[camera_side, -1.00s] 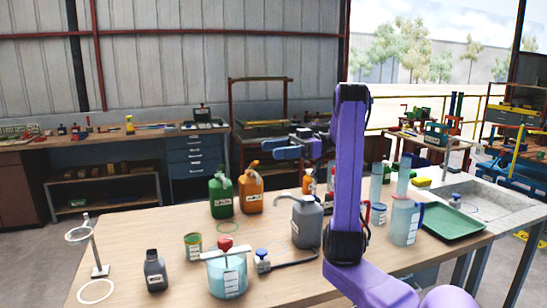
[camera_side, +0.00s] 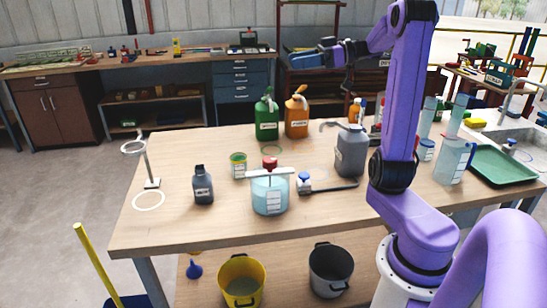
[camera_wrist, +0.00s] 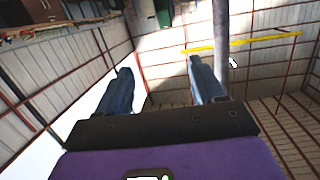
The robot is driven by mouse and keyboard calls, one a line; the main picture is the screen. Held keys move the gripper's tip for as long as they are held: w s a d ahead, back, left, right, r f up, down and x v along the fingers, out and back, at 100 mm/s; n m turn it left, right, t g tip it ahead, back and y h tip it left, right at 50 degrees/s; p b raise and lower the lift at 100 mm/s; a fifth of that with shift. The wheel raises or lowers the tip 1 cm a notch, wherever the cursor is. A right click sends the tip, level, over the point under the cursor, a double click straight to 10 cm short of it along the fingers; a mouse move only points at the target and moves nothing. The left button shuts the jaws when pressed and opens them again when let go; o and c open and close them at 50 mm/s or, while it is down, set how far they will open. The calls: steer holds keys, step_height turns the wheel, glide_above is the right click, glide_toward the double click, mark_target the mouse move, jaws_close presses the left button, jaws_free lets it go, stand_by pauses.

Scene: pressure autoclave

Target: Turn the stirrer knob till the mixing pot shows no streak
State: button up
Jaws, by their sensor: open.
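The mixing pot (camera_side: 268,196) is a clear jar with pale blue contents and a white label, upright at the front of the wooden table. A red stirrer knob (camera_side: 270,163) sits on top, at the middle of a pale bar across the rim. Whether a streak shows in the pot is too small to tell. My gripper (camera_side: 327,46) is raised high above the table's back side, well away from the knob, pointing left. In the wrist view my gripper (camera_wrist: 158,80) has its two blue fingers wide apart with nothing between them.
A dark bottle (camera_side: 203,188), a small tin (camera_side: 238,165), a blue-capped item (camera_side: 304,182) with a dark bar and a grey jug (camera_side: 351,152) surround the pot. Green (camera_side: 266,118) and orange (camera_side: 297,115) jugs stand behind. A ring stand (camera_side: 147,165) is at left.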

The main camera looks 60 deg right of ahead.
steer(key=w+a+f+m+g+h, duration=0.1)
steer(key=w+a+f+m+h, duration=0.2)
steer(key=w+m+h, duration=0.45)
steer(key=w+a+f+m+h, duration=0.2)
steer(key=w+a+m+h, duration=0.15)
steer(key=w+h, duration=0.75)
steer(key=s+a+r+m+g+h, duration=0.3)
steer(key=s+a+m+g, duration=0.15)
steer(key=s+a, duration=0.2)
steer(key=s+a+r+m+g+h, duration=0.25)
steer(key=s+a+m, duration=0.25)
steer(key=a, duration=0.3)
steer(key=s+a+r+m+g+h, duration=0.2)
steer(key=s+a+m+g+h, duration=0.2)
steer(key=s+a, duration=0.25)
glide_toward(273, 157)
steer(key=d, duration=1)
steer(key=shift+w+d+f, duration=0.15)
steer(key=shift+w+d, duration=0.2)
steer(key=c, duration=1)
